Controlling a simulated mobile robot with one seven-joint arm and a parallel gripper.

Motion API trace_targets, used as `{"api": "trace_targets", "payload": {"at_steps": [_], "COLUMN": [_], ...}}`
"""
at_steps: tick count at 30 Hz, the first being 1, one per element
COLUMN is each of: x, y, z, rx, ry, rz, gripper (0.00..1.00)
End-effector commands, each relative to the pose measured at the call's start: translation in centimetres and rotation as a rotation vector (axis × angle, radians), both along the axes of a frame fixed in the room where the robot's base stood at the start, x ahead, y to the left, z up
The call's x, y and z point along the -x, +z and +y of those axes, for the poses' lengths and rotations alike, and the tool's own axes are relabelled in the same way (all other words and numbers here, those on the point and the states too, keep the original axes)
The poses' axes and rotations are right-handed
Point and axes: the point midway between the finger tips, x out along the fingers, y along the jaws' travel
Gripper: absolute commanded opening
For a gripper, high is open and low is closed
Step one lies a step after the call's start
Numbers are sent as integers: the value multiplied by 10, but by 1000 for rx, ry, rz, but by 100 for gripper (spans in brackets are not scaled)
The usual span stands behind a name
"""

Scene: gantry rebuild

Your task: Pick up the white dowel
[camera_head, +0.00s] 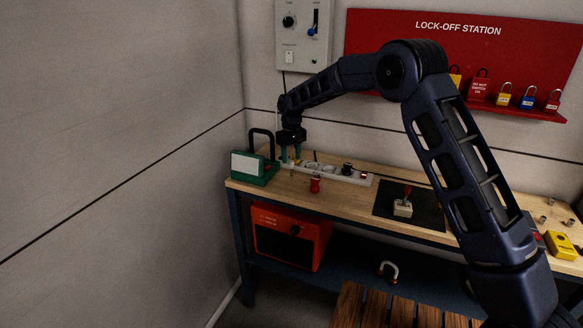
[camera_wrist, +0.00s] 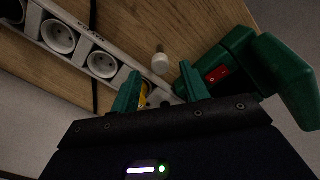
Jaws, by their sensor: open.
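A small white, round-ended piece that looks like the white dowel (camera_wrist: 160,63) is on the wooden bench top in the wrist view. It lies just beyond the gap between my green fingertips, apart from both. I cannot make it out clearly in the head view. My gripper (camera_wrist: 161,82) is open, with its two fingers spread and nothing held between them. In the head view my gripper (camera_head: 291,157) points down over the left end of the bench, close above the power strip and beside the green case.
The white power strip (camera_wrist: 102,64) runs beside the dowel, with a yellow piece (camera_wrist: 143,93) at its end between my fingers. The green case (camera_wrist: 218,75) with a red switch stands close on the right. A red piece (camera_head: 315,186) stands on the bench (camera_head: 345,199).

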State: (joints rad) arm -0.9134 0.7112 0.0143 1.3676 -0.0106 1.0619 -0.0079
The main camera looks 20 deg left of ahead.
Motion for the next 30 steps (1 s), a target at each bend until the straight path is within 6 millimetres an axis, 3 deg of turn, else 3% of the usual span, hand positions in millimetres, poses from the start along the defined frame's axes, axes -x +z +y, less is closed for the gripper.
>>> {"api": "trace_targets", "payload": {"at_steps": [9, 18, 25, 30], "x": [5, 5, 5, 5], "y": [-40, -47, -47, -47], "z": [-4, -4, -4, -4], "rx": [2, 1, 1, 1], "ry": [0, -1, 0, 0], "rz": [1, 1, 1, 1], "gripper": [45, 45, 2, 0]}}
